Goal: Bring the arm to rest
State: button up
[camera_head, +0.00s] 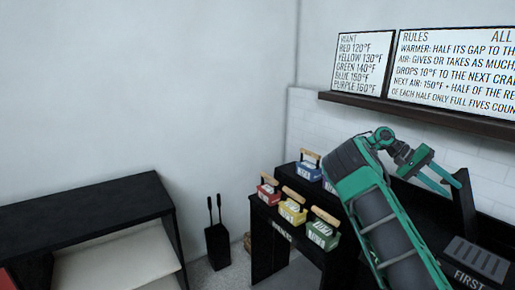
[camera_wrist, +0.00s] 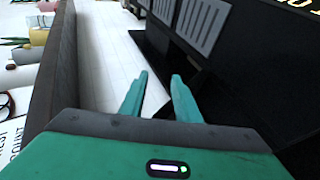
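My arm (camera_head: 385,215) is raised at the right of the head view, bent at its upper end.
A red crate (camera_head: 268,190), yellow crate (camera_head: 293,208), green crate (camera_head: 322,232) and blue crate (camera_head: 308,170) stand on black stands left of my arm. A dark shelf (camera_head: 425,115) holds signs above. A grey slatted "FIRST" unit (camera_head: 478,260) sits lower right. A black bench (camera_head: 85,212) stands left.

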jog(key=s+d+t+y, duration=0.2)
jog(key=s+y, duration=0.5)
jog(key=s, duration=1.4)
jog(key=s+a+f+n+t+y, duration=0.1)
jog(key=s+a+f+t, duration=0.1)
jog(key=s+a, duration=0.8)
jog(key=s+a+f+n+t+y, duration=0.1)
jog(key=s+a+t+y, duration=0.1)
jog(key=s+a, duration=0.7)
jog(key=a+t, duration=0.1)
jog(key=a, duration=0.3)
jog(key=shift+s+f+y, duration=0.3)
jog(key=shift+s+f, duration=0.05)
jog(key=shift+f, duration=0.05)
